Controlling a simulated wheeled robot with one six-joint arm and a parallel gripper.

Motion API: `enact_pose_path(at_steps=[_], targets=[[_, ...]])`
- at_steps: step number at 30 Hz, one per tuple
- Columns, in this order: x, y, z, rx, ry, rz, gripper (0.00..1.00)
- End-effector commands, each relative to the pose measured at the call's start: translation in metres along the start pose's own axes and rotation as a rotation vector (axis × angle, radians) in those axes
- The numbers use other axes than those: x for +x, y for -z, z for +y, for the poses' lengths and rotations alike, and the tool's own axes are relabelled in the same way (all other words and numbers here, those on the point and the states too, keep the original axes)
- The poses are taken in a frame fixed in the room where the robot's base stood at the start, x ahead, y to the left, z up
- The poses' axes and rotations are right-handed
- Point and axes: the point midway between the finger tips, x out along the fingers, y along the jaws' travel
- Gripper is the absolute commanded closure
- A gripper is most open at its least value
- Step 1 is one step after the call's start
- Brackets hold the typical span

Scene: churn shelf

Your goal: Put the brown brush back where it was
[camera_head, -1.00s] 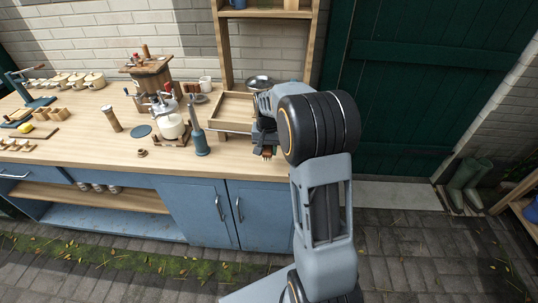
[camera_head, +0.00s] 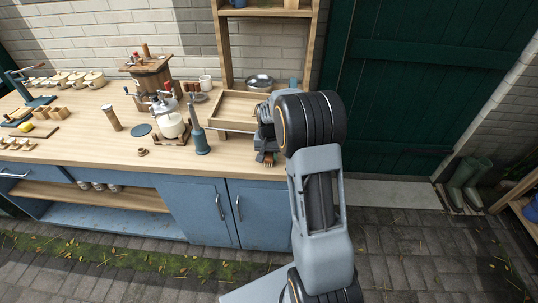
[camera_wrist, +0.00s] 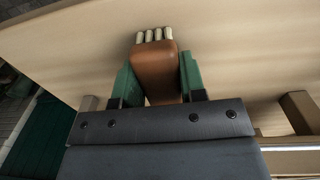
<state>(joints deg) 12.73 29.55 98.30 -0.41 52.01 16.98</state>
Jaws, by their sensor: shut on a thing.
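My gripper (camera_head: 266,156) is low over the right end of the wooden worktop (camera_head: 75,133), close to its front edge. In the wrist view my gripper (camera_wrist: 156,82) has its green fingers shut on the sides of the brown brush (camera_wrist: 155,68). The brush's pale bristle tufts point away from the wrist. In the head view only a small brown end of the brush (camera_head: 264,164) shows under the gripper. I cannot tell whether the brush touches the worktop. My arm hides part of the worktop's right end.
A shallow wooden tray (camera_head: 243,94) lies just left of my gripper. A blue-grey tool with an upright handle (camera_head: 199,140) stands farther left. A metal bowl (camera_head: 259,82) is behind. A shelf post (camera_head: 225,50) rises at the back. Bare worktop lies in front of the tray.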

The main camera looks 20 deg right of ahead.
Motion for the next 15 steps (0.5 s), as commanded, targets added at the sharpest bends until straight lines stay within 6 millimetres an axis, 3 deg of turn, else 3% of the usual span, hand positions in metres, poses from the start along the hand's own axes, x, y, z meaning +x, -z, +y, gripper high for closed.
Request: enact_pose_path(at_steps=[1,2,9,15], targets=[[0.003,-0.0001,0.0,0.0,0.0,0.0,0.84],[0.0031,-0.0001,0.0,0.0,0.0,0.0,0.61],[0.002,-0.0001,0.0,0.0,0.0,-0.001,0.38],[0.0019,-0.0001,0.0,0.0,0.0,-0.001,0.37]])
